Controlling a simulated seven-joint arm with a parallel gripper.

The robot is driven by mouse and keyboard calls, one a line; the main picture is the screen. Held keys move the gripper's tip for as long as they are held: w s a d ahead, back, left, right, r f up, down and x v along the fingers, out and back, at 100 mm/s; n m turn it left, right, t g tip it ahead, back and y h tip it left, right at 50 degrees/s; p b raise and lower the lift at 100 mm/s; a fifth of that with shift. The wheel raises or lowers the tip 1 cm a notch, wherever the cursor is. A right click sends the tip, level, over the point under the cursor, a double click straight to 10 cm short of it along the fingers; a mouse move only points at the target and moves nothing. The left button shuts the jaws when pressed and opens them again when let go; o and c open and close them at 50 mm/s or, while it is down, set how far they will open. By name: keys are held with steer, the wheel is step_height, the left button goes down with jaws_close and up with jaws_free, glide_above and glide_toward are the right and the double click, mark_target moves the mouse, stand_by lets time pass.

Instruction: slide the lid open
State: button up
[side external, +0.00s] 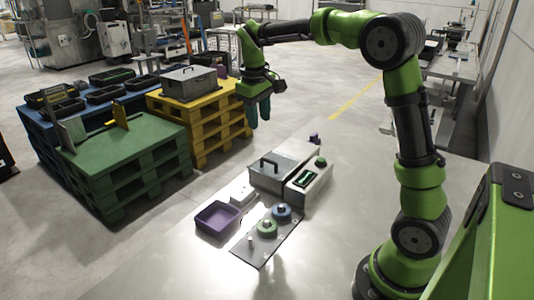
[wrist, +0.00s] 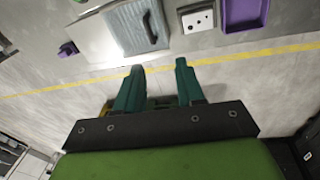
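A grey metal box (side external: 285,178) with a lid stands on the grey table. The lid (wrist: 127,30) has a dark bar handle (side external: 268,162). The handle (wrist: 149,27) also shows in the wrist view, above and beyond my fingertips. My gripper (side external: 260,115) is raised in the air behind the box, near the table's far edge, pointing down. In the wrist view my gripper (wrist: 159,67) has its two green fingers spread with nothing between them. It is apart from the handle and lid.
Beside the box are a grey unit with a green button (side external: 320,161), a white socket block (side external: 241,192), a purple tray (side external: 218,217), a plate with rings (side external: 258,250) and a small purple piece (side external: 314,138). Pallets stand beyond the table, including a yellow one (side external: 205,115).

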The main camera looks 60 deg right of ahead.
step_height(320, 180, up, 2)
steer(key=d, duration=0.1)
steer(key=n, duration=0.1)
glide_toward(268, 161)
steer(key=shift+g, duration=0.3)
steer(key=f, duration=0.2)
steer(key=d+f, duration=0.1)
steer(key=f, duration=0.4)
steer(key=shift+w+d+f, duration=0.3)
steer(key=shift+w, duration=0.05)
steer(key=shift+c, duration=0.3)
jaws_close()
